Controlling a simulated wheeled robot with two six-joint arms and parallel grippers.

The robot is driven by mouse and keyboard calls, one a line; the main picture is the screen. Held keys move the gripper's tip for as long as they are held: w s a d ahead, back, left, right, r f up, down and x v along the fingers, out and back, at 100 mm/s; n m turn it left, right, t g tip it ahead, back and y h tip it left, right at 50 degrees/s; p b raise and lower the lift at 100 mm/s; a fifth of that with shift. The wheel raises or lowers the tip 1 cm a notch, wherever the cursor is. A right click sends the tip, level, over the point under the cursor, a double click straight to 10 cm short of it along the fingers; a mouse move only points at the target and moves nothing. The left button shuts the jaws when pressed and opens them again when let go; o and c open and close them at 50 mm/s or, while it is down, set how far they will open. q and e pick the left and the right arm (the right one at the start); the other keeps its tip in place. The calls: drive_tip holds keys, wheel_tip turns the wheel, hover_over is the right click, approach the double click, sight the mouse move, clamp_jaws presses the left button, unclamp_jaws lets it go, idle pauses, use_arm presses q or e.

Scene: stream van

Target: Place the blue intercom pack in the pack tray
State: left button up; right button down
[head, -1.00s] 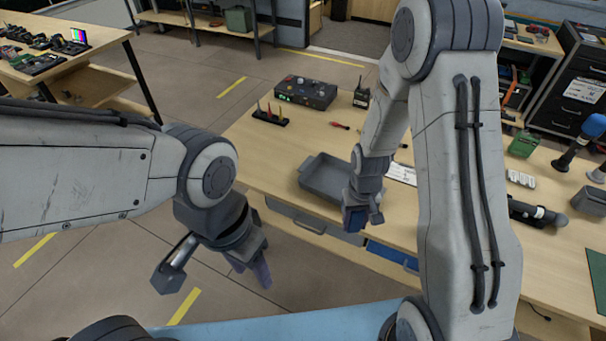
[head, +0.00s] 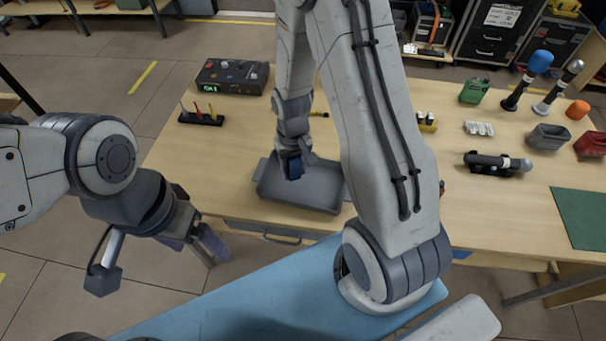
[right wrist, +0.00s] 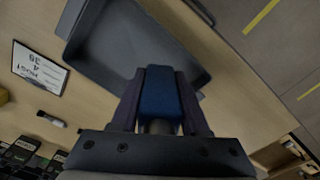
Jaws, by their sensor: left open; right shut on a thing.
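The pack tray (head: 318,198) is a shallow grey tray on the wooden bench, near its front edge. My right gripper (head: 292,172) is shut on the blue intercom pack (head: 294,165) and holds it over the back left part of the tray. In the right wrist view the blue pack (right wrist: 158,98) sits between the two fingers, with the grey tray (right wrist: 105,45) behind it. The exact height of the pack above the tray floor is hard to tell. My left gripper (head: 205,240) is open and empty, off the front left of the bench.
A black control box (head: 232,77) and a small stand of coloured tools (head: 201,118) are left of the tray. A flashlight-like device (head: 492,163), grey bin (head: 548,138) and green mat (head: 585,220) lie right. A labelled sheet (right wrist: 38,68) lies beside the tray.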

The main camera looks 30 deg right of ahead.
drive_tip(key=d+m+b, duration=0.3)
drive_tip(key=d+b, duration=0.1)
drive_tip(key=m+b, duration=0.4)
hover_over(284, 190)
wheel_tip(284, 190, down, 5)
wheel_tip(284, 190, down, 4)
drive_tip(key=shift+r+p, duration=0.1)
drive_tip(key=shift+p, duration=0.35)
drive_tip(key=shift+f, duration=0.2)
drive_tip(key=shift+f, duration=0.2)
drive_tip(key=shift+c, duration=2)
unclamp_jaws()
